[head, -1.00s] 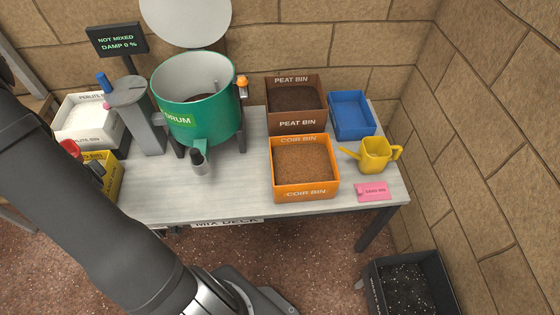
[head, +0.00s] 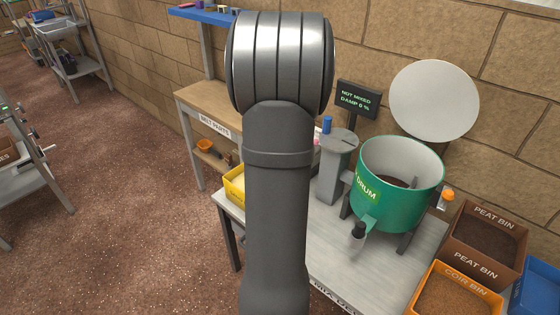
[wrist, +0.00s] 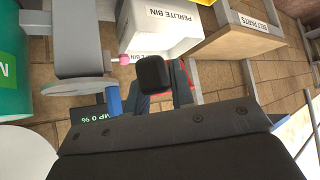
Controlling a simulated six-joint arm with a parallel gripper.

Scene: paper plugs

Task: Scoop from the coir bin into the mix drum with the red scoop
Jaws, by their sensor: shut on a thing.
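The orange coir bin (head: 458,272), holding brown fill, is at the lower right of the head view, cut by the frame edge. The green mix drum (head: 385,215) stands open on the deck with some dark material inside; its edge shows in the wrist view (wrist: 12,75). My gripper (wrist: 160,97) is shut on the red scoop (wrist: 188,76) in the wrist view. A dark block, apparently the handle end, faces the camera, and only a thin red edge shows beyond. The scoop's bowl is mostly hidden. In the head view my arm hides the gripper and scoop.
The screen (head: 359,99) reads NOT MIXED, DAMP 0 %. A round lid (head: 433,101) stands behind the drum. A grey post (head: 334,170) is left of it. The peat bin (head: 483,267) is beside the coir bin. The perlite bin (wrist: 185,25) and belt-parts bench (wrist: 255,40) show too.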

